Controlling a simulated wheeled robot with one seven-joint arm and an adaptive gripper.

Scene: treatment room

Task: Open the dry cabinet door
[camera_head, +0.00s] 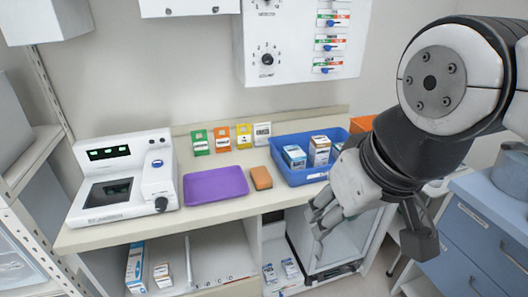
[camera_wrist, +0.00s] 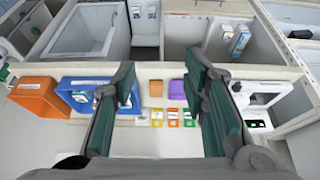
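What looks like the dry cabinet (camera_head: 342,241) is a pale box with a dark lower edge, under the right part of the counter. It also shows at the upper left of the wrist view (camera_wrist: 84,34). I cannot tell whether its front is a clear closed door or open, and no handle is distinct. My gripper (camera_head: 372,228) hangs in front of the counter's right end, partly covering the cabinet. In the wrist view its two dark green fingers (camera_wrist: 160,72) are spread wide with nothing between them.
The counter (camera_head: 235,212) holds a white device (camera_head: 128,180), a purple tray (camera_head: 215,184), an orange sponge (camera_head: 261,178) and a blue bin (camera_head: 291,171) with boxes. Blue drawers (camera_head: 465,245) stand at the right. Open shelves with small boxes (camera_head: 136,266) lie below the counter.

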